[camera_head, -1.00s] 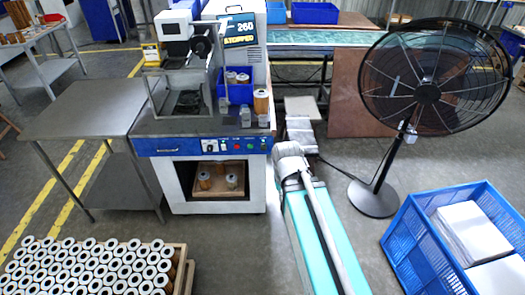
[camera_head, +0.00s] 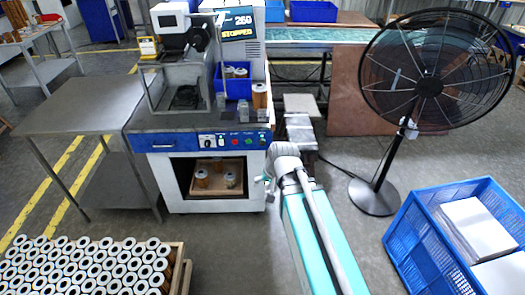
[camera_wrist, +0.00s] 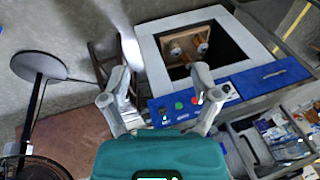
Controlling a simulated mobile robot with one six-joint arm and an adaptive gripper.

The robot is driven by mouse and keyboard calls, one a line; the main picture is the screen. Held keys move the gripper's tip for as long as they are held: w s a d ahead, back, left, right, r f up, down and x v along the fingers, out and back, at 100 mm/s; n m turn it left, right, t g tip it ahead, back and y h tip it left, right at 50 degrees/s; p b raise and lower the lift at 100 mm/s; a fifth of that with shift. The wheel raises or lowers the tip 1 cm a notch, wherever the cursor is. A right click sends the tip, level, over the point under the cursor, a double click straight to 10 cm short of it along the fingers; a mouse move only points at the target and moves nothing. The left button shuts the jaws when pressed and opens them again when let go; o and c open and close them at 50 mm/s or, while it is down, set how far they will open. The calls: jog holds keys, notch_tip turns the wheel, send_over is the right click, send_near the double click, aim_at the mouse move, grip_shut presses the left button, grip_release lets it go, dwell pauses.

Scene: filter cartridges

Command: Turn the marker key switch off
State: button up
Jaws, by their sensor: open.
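The marker machine (camera_head: 162,180) stands left of my arm, with a blue control panel on its front. The key switch (camera_head: 207,141) is a dark knob on a pale plate, left of the push buttons. In the wrist view the panel appears turned round, and the switch (camera_wrist: 229,91) is just right of the right finger. The knob's exact angle is too small to tell. My gripper (camera_wrist: 160,78) is open and empty, with the panel beyond its fingers. In the head view my gripper (camera_head: 268,181) is low beside the machine's right front edge, apart from the switch.
Coloured push buttons (camera_wrist: 179,105) sit beside the switch. The display (camera_head: 238,24) reads "260" and "STOPPED". A steel table (camera_head: 75,105) adjoins on the left, a fan (camera_head: 428,88) and a blue crate (camera_head: 420,235) stand right, and filter cartridges (camera_head: 85,265) fill the front left.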

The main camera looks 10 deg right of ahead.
jog(key=w+a+f+m+t+y+b, duration=0.35)
jog(key=w+a+m+t+b, duration=0.2)
jog(key=w+b, duration=0.2)
jog(key=m+t+h+b, duration=0.95)
jog(key=m+b, duration=1.25)
jog(key=m, duration=0.8)
send_near(262, 145)
jog(key=s+y, duration=0.1)
jog(key=s, duration=0.3)
jog(key=shift+w+d+r+n+p, duration=0.1)
jog(key=shift+w+d+n+p, duration=0.1)
jog(key=shift+n+p, duration=0.1)
jog(key=w, duration=0.4)
jog(key=w+d, duration=0.1)
jog(key=w, duration=0.8)
jog(key=shift+w+d, duration=0.35)
jog(key=shift+d, duration=0.05)
